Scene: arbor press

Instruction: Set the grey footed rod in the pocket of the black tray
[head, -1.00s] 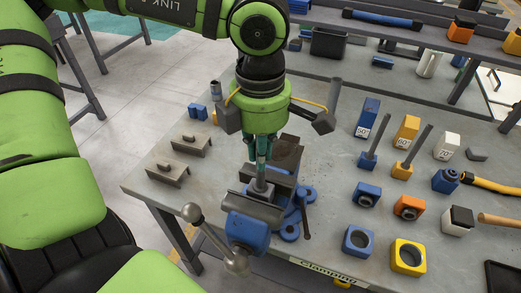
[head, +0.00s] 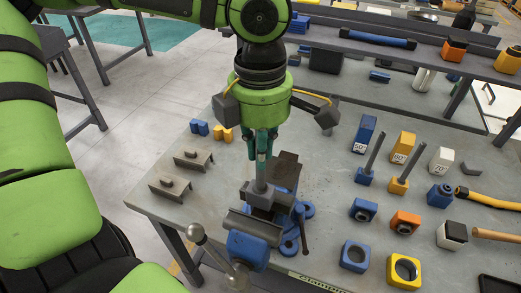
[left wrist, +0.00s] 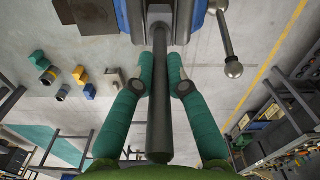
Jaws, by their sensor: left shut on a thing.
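My left gripper (head: 262,157) is shut on the grey footed rod (head: 259,187), held upright over the blue vise (head: 246,247). The rod (left wrist: 160,95) also runs between the green fingers in the left wrist view. A grey block at the rod's lower end shows just above the vise jaws; I cannot tell whether it still touches them. The black tray (head: 496,284) is at the lower right corner, cut off by the picture edge, and its pocket is not clear. My right gripper is not in view.
Two grey brackets (head: 172,186) lie left of the vise. To the right stand several blocks, including an orange ring block (head: 404,222), a yellow ring block (head: 404,271) and a white-and-black block (head: 452,235). A yellow handle (head: 490,199) lies at the right edge.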

